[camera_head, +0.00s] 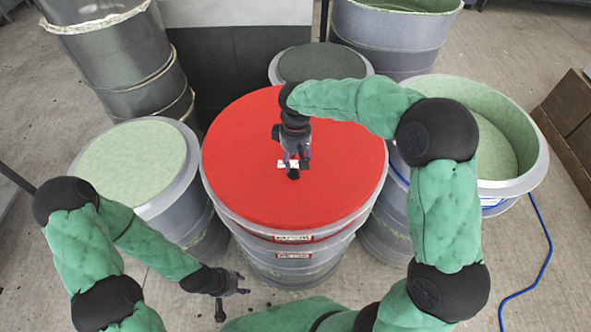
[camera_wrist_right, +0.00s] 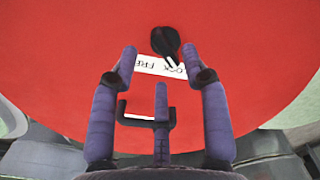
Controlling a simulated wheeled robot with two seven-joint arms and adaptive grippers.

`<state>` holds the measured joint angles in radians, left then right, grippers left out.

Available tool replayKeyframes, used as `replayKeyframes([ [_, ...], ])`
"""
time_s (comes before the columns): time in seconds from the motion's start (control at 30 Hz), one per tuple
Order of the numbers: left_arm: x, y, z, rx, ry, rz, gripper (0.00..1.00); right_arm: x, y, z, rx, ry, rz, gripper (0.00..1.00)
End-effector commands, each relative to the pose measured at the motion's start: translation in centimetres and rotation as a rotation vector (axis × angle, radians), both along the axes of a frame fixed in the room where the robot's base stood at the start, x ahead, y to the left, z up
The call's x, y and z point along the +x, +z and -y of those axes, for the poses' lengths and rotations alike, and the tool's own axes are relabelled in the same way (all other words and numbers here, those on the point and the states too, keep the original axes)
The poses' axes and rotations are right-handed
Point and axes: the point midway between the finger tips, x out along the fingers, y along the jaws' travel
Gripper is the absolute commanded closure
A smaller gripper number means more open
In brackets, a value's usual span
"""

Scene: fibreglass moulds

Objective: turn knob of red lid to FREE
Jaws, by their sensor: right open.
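The red lid (camera_head: 240,165) covers a large drum in the middle of the head view. It also fills much of the right wrist view (camera_wrist_right: 70,50). A black knob (camera_wrist_right: 166,41) with a white pointer line stands on the lid. The line points down and right, to the LOCK end of a white label (camera_wrist_right: 150,66), which reads upside down with FREE to the left. My right gripper (camera_wrist_right: 159,58) is open and empty above the label, its fingertips apart, just short of the knob. My left gripper (camera_head: 240,285) hangs low, left of the drum's foot; its jaw opening is unclear.
A drum with a pale green top (camera_head: 130,160) stands left, an open round mould (camera_head: 500,110) right, and a dark-topped drum (camera_head: 320,64) behind. More drums stand at the back. A blue hose (camera_head: 545,250) lies on the floor at right. The lid is otherwise bare.

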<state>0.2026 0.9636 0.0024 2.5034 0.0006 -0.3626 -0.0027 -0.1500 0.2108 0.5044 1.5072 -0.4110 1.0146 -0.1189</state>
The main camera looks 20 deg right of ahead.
Motion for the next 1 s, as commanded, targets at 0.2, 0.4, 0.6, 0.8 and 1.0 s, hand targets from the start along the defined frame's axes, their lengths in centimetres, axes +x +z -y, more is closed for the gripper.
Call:
replayKeyframes([
  [0.2,0.0,-0.9,0.0,0.000,0.000,0.000,0.60,0.0,-3.1,0.0,0.001,0.001,0.000,0.54],
  [0.4,0.0,-1.1,0.0,0.000,0.000,0.000,0.60,0.0,-4.1,0.0,0.000,0.000,0.001,0.54],
  [0.6,0.0,-1.1,0.0,0.000,0.000,0.000,0.60,0.0,-4.2,0.0,0.000,0.000,0.001,0.54],
  [0.8,0.0,-1.1,0.0,0.000,0.000,0.000,0.60,0.0,-4.1,0.0,0.000,0.001,0.001,0.90],
  [1.0,0.0,-1.1,0.0,0.000,0.000,0.000,0.60,0.0,-4.1,0.0,0.000,0.000,0.001,1.00],
])
